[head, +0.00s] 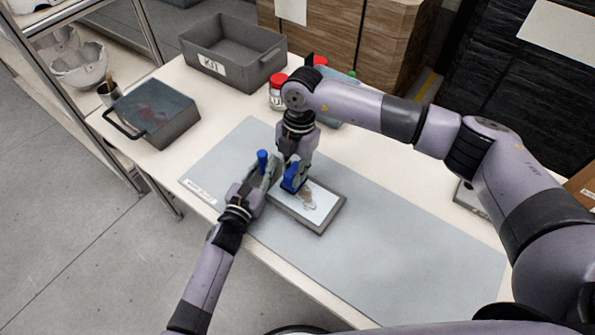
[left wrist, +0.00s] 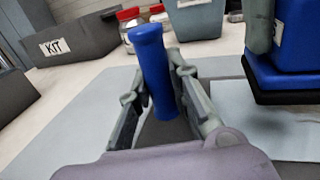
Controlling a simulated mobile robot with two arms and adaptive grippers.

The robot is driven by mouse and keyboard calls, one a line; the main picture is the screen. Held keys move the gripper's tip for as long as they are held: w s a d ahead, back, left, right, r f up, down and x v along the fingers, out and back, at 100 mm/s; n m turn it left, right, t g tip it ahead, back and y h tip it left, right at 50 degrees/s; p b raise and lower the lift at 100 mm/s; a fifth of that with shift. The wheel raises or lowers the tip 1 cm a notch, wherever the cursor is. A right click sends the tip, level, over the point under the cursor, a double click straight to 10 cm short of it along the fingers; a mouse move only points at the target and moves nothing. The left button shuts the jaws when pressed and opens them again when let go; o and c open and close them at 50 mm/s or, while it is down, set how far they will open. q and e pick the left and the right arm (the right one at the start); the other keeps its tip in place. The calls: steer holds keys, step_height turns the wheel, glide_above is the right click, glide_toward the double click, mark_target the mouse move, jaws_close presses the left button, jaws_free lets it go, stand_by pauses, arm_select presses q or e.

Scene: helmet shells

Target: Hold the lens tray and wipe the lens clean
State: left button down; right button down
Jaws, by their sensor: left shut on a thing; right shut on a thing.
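The lens tray (head: 325,222) is a dark-framed flat tray on the grey mat. Its pale lens (head: 322,196) bears a brownish smudge (head: 308,199). A blue upright handle (head: 262,160) stands at the tray's left end. My left gripper (head: 265,172) is shut on this handle, which also shows between the fingers in the left wrist view (left wrist: 154,65). My right gripper (head: 294,168) points down, shut on a blue wiper (head: 291,183) with a dark pad (left wrist: 290,85). The wiper is over the lens's far-left part; whether the pad touches is unclear.
A red-lidded jar (head: 277,95) stands behind my right gripper. The mat (head: 400,255) is clear to the right of the tray.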

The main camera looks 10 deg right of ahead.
steer(key=shift+f, duration=0.55)
stand_by(0.4)
steer(key=shift+s+d, duration=2.35)
steer(key=shift+d, duration=0.05)
steer(key=shift+f, duration=0.45)
steer(key=shift+w, duration=0.1)
steer(key=shift+w+a, duration=2.25)
steer(key=shift+a, duration=0.15)
steer(key=shift+f, duration=0.5)
steer(key=shift+s+d, duration=0.1)
